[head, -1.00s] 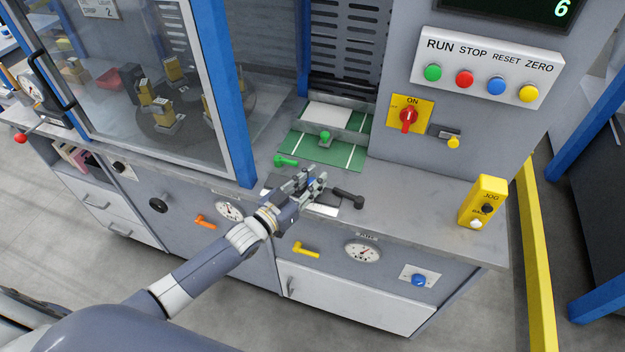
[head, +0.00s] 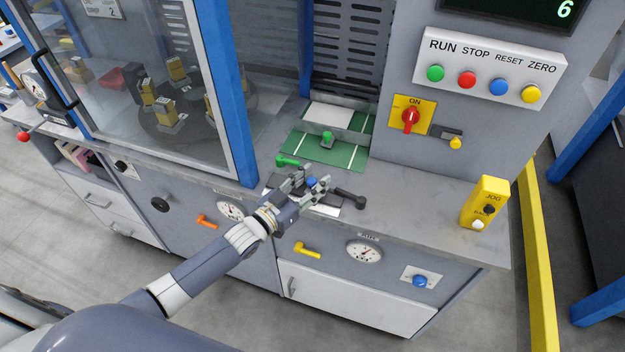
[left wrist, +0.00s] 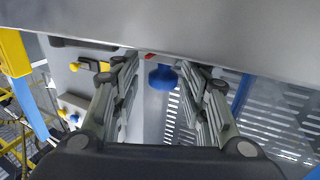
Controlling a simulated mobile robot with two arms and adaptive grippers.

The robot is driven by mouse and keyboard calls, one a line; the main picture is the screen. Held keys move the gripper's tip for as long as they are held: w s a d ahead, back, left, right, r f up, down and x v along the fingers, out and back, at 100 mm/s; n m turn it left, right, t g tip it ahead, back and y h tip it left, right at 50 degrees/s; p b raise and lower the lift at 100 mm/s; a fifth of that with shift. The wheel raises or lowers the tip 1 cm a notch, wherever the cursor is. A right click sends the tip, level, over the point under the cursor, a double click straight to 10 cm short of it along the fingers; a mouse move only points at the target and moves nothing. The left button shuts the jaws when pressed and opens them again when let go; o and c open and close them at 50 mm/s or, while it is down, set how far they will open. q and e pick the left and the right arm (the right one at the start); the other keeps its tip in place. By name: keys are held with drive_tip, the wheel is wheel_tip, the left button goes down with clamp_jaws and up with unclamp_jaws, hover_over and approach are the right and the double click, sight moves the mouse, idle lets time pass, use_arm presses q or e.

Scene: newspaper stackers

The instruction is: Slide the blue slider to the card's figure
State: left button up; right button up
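The blue slider knob (head: 311,182) stands on a dark plate on the bench top, close to the front edge. My left gripper (head: 311,179) is at the knob, with its fingers spread on either side of it. The left wrist view shows the blue knob (left wrist: 162,77) between the two open fingers (left wrist: 160,90), with a gap on each side. A white strip (head: 326,210) shows partly beside the gripper; no figure on it can be read. The gripper hides much of the slider's track. My right gripper is not in view.
A black lever (head: 349,198) lies just right of the gripper, and a green handle (head: 287,161) just behind it. A green-knobbed plate (head: 327,140) is further back. A yellow jog box (head: 484,203) stands at the right. A glass guard (head: 150,90) rises at the left.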

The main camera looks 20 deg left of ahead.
use_arm(q)
drive_tip(key=shift+s+a+f, duration=0.1)
drive_tip(key=shift+s+a, duration=0.05)
drive_tip(key=shift+s, duration=0.05)
drive_tip(key=v, duration=1.1)
drive_tip(key=shift+s, duration=0.25)
drive_tip(key=shift+a, duration=0.1)
